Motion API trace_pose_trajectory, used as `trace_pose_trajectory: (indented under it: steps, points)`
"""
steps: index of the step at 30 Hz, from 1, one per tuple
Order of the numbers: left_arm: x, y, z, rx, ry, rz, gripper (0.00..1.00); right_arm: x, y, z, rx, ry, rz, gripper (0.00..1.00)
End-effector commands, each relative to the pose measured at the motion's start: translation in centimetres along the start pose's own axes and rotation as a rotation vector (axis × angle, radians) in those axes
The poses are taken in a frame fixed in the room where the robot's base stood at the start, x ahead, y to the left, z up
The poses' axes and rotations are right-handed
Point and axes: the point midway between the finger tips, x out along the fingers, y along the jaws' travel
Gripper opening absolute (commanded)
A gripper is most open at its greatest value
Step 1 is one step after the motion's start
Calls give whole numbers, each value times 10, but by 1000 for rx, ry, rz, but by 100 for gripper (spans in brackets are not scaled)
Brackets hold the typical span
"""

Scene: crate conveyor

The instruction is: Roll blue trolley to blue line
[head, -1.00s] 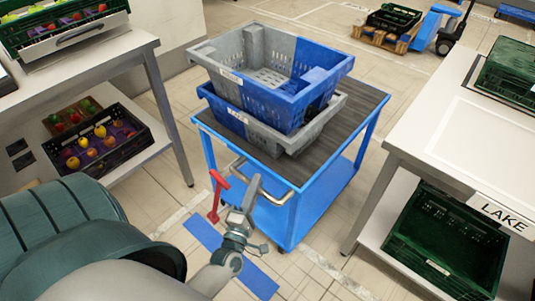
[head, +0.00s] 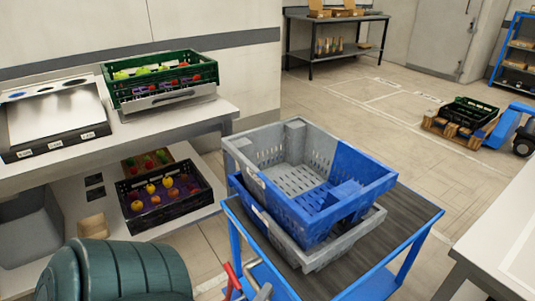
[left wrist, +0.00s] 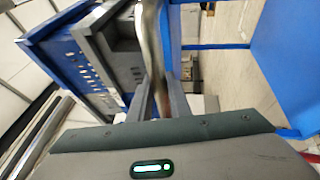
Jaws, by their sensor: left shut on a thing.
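The blue trolley (head: 411,258) stands at the lower middle of the head view, with a dark ribbed top and two stacked grey-and-blue crates (head: 310,185) on it. My left gripper (head: 260,290) is at the trolley's near side, mostly cut off by the lower picture edge, next to a red lever (head: 232,276). In the left wrist view, its fingers (left wrist: 165,98) are shut on the trolley's metal handle (left wrist: 153,45). The blue line is not in view now. My right gripper is not in view.
A white table (head: 215,112) with produce crates (head: 165,205) on and under it stands close at left. Another white table edge (head: 490,270) is at lower right. Open tiled floor lies behind the trolley, with a pallet jack (head: 500,125) and a rear workbench (head: 335,50).

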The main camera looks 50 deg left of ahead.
Motion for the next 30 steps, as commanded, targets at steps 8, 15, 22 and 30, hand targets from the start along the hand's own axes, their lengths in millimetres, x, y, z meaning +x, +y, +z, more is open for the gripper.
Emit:
trace_pose_trajectory:
  steps: [8,15,22,30]
  points:
    - [0,-1,1,0,-2,-3,36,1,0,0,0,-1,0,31]
    - [0,-1,0,0,-1,-2,36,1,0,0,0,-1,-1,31]
    - [-10,-2,0,0,-1,-4,36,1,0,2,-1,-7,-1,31]
    - [-48,-3,0,0,-2,-6,36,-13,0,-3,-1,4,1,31]
